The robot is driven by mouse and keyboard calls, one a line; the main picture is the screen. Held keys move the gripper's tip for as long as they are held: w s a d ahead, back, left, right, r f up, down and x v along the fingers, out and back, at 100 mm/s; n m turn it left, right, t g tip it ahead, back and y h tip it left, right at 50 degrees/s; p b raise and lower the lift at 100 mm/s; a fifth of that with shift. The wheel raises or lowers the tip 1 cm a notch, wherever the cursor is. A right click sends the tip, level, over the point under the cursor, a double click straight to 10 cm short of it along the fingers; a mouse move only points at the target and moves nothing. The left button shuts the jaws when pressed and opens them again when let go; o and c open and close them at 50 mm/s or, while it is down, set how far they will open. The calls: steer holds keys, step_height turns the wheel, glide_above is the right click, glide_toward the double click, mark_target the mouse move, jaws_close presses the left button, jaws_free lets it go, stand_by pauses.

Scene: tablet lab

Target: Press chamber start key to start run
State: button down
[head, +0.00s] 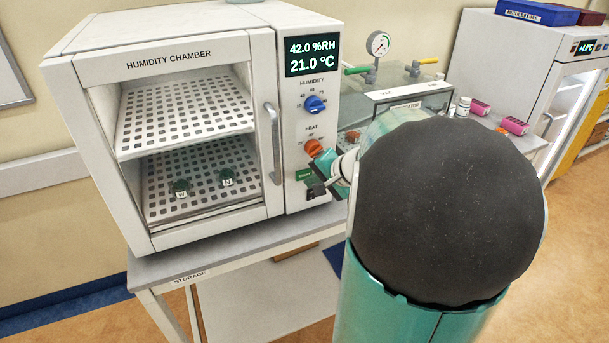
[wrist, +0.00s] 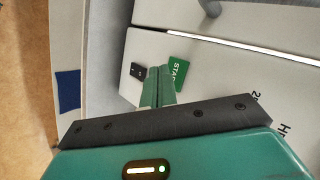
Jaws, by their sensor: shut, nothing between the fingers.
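The white humidity chamber (head: 172,54) stands on a bench with its glass door closed. Its green start key (head: 303,174) is low on the control panel, under the orange heat knob (head: 313,147). The key also shows in the wrist view (wrist: 177,75), with part of its lettering visible. A small black switch (wrist: 138,71) is beside it. My gripper (wrist: 158,88) is shut and empty, its green fingertips pointing at the panel just beside the key. I cannot tell whether they touch the key. In the head view my gripper (head: 318,188) is partly hidden by my arm.
The display (head: 312,54) reads 42.0 %RH and 21.0 °C. A blue humidity knob (head: 315,104) sits above the heat knob. The door handle (head: 272,145) stands out left of the panel. A clear box with a gauge (head: 378,44) is close on the right.

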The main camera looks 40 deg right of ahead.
steer(key=shift+w, duration=0.15)
stand_by(0.5)
steer(key=shift+w+d, duration=0.1)
steer(key=shift+w, duration=0.15)
steer(key=shift+w+d, duration=0.1)
steer(key=shift+w, duration=0.2)
stand_by(0.7)
steer(key=shift+s, duration=0.1)
steer(key=shift+s+a, duration=0.25)
steer(key=shift+s, duration=0.35)
steer(key=shift+s+a, duration=0.25)
steer(key=shift+s, duration=0.55)
steer(key=shift+s+a, duration=0.2)
steer(key=shift+s, duration=0.6)
steer(key=shift+s+a, duration=0.25)
steer(key=shift+s, duration=0.55)
